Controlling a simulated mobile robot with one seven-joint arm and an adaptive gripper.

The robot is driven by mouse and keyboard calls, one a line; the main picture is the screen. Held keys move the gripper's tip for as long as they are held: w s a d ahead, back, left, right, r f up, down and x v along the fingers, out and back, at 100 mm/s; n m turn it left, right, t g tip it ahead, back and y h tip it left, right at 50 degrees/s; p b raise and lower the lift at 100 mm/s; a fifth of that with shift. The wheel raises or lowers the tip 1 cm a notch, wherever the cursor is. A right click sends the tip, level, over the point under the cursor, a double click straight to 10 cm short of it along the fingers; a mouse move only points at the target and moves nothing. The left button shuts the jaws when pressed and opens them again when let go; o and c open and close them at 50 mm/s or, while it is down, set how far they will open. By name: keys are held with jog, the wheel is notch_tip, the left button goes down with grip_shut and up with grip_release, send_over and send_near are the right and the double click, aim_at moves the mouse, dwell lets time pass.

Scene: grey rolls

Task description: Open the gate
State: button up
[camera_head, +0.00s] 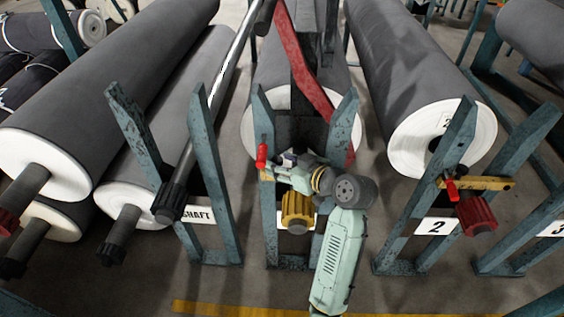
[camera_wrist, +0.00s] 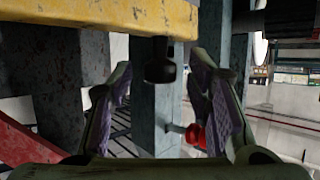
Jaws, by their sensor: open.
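The gate at the middle stand is a worn yellow bar; it crosses the top of the wrist view (camera_wrist: 95,12) and only a small piece shows in the head view (camera_head: 267,174), the rest being hidden by my arm. A dark round knob (camera_wrist: 160,68) hangs below the bar. A red handle sits at the left post in the head view (camera_head: 262,156) and lower right in the wrist view (camera_wrist: 195,135). My gripper (camera_head: 287,160) is at the middle stand. In the wrist view its fingers (camera_wrist: 165,105) are open, with the knob appearing between them; contact cannot be told.
Teal posts (camera_head: 264,130) flank my gripper closely. A yellow shaft end (camera_head: 297,211) lies just below it. A red slanted bar (camera_head: 300,65) rises behind. Stand 2 at right has its own yellow bar (camera_head: 485,183). The floor in front is clear around the yellow line (camera_head: 230,308).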

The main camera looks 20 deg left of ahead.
jog(key=shift+c, duration=0.4)
grip_shut()
dwell(0.4)
